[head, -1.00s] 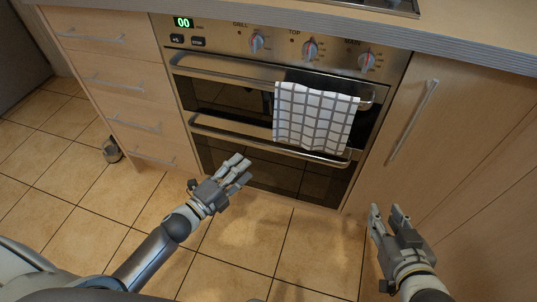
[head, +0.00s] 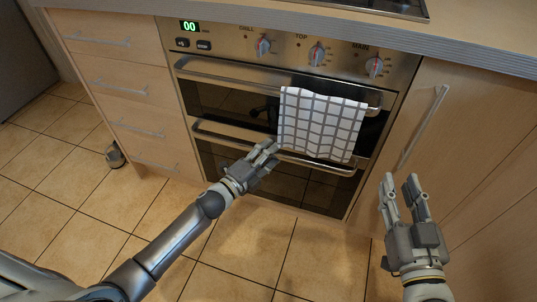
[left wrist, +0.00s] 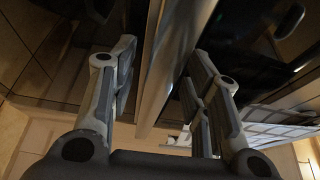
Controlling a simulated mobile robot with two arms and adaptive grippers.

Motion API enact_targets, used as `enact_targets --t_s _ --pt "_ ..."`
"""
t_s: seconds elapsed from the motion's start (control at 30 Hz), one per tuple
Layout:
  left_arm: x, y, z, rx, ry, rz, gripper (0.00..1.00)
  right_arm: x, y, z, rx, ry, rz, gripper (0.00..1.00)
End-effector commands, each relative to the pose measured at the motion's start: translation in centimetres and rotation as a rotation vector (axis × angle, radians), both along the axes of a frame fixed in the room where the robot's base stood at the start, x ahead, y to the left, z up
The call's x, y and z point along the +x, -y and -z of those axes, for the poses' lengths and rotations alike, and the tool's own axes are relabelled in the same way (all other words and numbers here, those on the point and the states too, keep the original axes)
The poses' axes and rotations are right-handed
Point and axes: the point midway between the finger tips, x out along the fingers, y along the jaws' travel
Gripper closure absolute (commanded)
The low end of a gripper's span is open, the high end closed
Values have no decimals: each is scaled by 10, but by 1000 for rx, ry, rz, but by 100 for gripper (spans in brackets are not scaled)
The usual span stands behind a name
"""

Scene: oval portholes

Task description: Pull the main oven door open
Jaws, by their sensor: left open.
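The main oven door (head: 224,168) is the lower dark glass door, and it is shut. Its long metal handle (head: 218,136) runs across its top edge. My left gripper (head: 271,151) is open at the middle of this handle. In the left wrist view the handle bar (left wrist: 162,62) passes between the two spread fingers, with gaps on both sides. In the head view the gripper hides part of the handle. My right gripper (head: 402,184) is open and empty, in front of the cupboard to the right of the oven.
A checked towel (head: 318,122) hangs over the upper oven handle (head: 225,78) and reaches down to the lower handle, right of my left gripper. Drawers (head: 130,90) stand on the left, a cupboard door (head: 460,130) on the right. The tiled floor before the oven is clear.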

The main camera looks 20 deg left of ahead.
Motion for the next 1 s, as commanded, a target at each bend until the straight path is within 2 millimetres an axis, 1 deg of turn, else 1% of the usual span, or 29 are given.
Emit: enact_targets --t_s 0.23,0.57,0.6,0.87,1.0 --pt "0 0 0 0 0 0 56 0 0 -1 1 3 0 69" --pt "0 0 0 0 0 0 99 0 0 -1 1 3 0 69" --pt "0 0 0 0 0 0 100 0 0 -1 1 3 0 69" --pt "0 0 1 0 0 0 100 0 0 -1 2 3 0 69" --pt "-1 0 1 0 4 0 100 0 -1 -5 8 31 -1 69"
